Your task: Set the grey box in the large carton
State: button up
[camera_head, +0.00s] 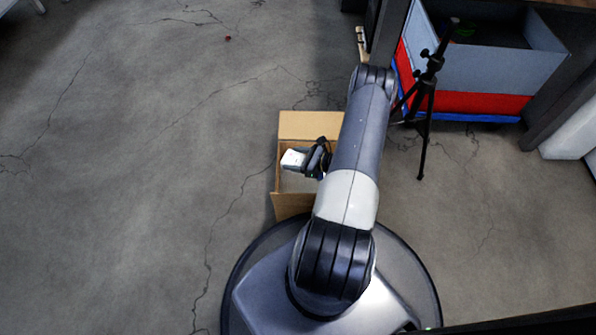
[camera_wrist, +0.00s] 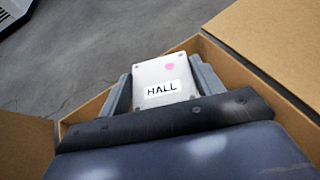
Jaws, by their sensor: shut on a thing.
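A light grey box (camera_wrist: 160,78) with a "HALL" label and a pink dot sits between the two fingers of my gripper (camera_wrist: 163,88) in the wrist view. My gripper is shut on it. In the head view the grey box (camera_head: 293,159) shows at the end of my gripper (camera_head: 305,160), over the open large carton (camera_head: 309,126). The carton is brown cardboard with its flaps spread; its flap (camera_wrist: 265,45) and rim also show in the wrist view. My arm hides the carton's right side. I cannot tell how high the box is above the carton floor.
A black tripod (camera_head: 428,95) stands to the right of my arm. Behind it is a large grey, red and blue bin (camera_head: 480,75). The concrete floor (camera_head: 120,180) on the left is clear apart from a tiny red object (camera_head: 228,38).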

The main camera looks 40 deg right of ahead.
jog(key=shift+f+b, duration=0.8)
jog(key=shift+f, duration=1.45)
jog(key=shift+f, duration=0.1)
jog(key=shift+f+b, duration=0.35)
jog(key=shift+b, duration=0.2)
jog(key=shift+f, duration=0.2)
jog(key=o, duration=1)
jog(key=shift+r, duration=0.1)
